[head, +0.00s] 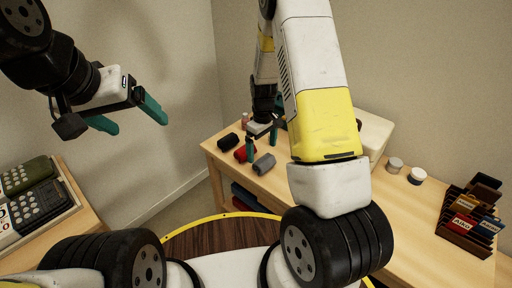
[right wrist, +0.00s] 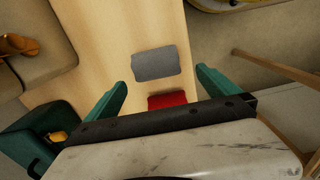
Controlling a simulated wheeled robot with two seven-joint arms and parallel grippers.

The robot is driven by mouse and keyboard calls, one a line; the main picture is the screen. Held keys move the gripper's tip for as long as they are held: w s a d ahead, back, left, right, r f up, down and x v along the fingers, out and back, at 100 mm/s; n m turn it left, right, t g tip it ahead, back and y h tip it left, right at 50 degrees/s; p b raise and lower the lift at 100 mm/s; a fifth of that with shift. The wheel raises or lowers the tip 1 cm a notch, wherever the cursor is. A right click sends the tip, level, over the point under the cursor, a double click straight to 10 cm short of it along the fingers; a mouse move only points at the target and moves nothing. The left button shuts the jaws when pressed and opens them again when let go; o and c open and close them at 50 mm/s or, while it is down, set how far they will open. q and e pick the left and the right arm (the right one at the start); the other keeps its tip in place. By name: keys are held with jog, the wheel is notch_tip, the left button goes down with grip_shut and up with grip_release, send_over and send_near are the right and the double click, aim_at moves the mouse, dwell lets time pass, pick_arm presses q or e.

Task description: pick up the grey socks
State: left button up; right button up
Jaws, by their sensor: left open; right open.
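The grey socks (head: 264,163) are a small rolled bundle lying on the wooden table, near its front edge in the head view. They also show in the right wrist view (right wrist: 156,62), ahead of and between the open fingertips. My right gripper (head: 262,144) is open and empty above the table, close to the socks; in the right wrist view its two green fingers (right wrist: 162,82) are spread wide and apart from them. My left gripper (head: 128,117) is open and empty in the air at the left, far from the socks.
A red rolled bundle (head: 245,153) lies beside the grey one, with a black one (head: 228,142) further left. Two small jars (head: 416,176) and a dark rack of small packets (head: 468,222) stand on the table's right part. Bare tabletop lies right of the grey socks.

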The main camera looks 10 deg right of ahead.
aim_at(264, 158)
jog(key=f, duration=0.6)
jog(key=shift+d, duration=0.35)
jog(key=c, duration=1.4)
jog(key=shift+r, duration=0.15)
